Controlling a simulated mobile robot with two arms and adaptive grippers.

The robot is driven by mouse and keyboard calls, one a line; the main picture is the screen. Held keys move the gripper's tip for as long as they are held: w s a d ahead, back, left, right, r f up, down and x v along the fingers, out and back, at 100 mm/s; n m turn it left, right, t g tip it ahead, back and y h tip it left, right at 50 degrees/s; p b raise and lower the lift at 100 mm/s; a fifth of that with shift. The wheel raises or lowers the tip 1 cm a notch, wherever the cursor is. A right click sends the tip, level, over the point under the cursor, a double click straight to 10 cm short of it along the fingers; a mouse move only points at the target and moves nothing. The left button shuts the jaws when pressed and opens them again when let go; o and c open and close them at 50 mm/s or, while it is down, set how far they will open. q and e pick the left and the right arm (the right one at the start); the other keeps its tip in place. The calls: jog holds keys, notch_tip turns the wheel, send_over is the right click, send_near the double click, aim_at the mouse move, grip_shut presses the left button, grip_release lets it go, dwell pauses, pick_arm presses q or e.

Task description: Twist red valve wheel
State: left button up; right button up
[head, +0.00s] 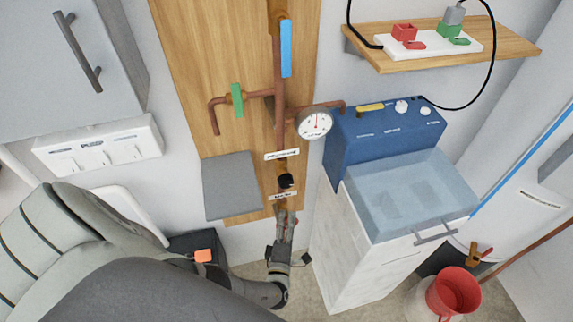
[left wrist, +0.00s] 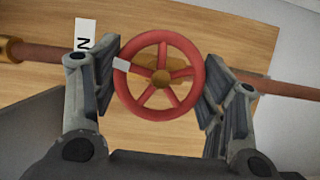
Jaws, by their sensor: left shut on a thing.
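The red valve wheel (left wrist: 188,50) fills the middle of the left wrist view, with several spokes, a brass hub and a white mark on its left rim. It sits on a copper pipe (left wrist: 290,88) against the wooden board. My left gripper (left wrist: 160,78) is shut on the wheel, one finger at its left rim and one at its right. In the head view my left gripper (head: 285,222) is at the lower end of the vertical copper pipe, below a black knob (head: 286,181); the wheel is mostly hidden there. My right gripper is out of view.
A pressure gauge (head: 316,122), a green handle (head: 237,99) and a blue handle (head: 286,48) are on the pipework above. A grey panel (head: 230,186) is to the left. A blue-topped cabinet (head: 333,245) stands close on the right, with a red bucket (head: 456,292) beyond.

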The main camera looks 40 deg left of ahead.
pick_arm(q)
jog(key=m+p, duration=0.1)
jog(key=m+g+p, duration=0.1)
jog(key=m, duration=0.1)
jog(key=m+g+p, duration=0.1)
jog(key=p, duration=0.1)
jog(key=shift+r+m, duration=0.25)
jog(key=shift+m, duration=0.05)
jog(key=shift+m+g+p, duration=0.6)
jog(key=shift+m, duration=0.3)
jog(key=shift+f+m+g, duration=0.15)
jog(key=shift+m+g, duration=0.35)
jog(key=shift+m, duration=0.4)
jog(key=shift+p, duration=0.3)
jog(key=o, duration=1)
jog(key=shift+o, duration=0.2)
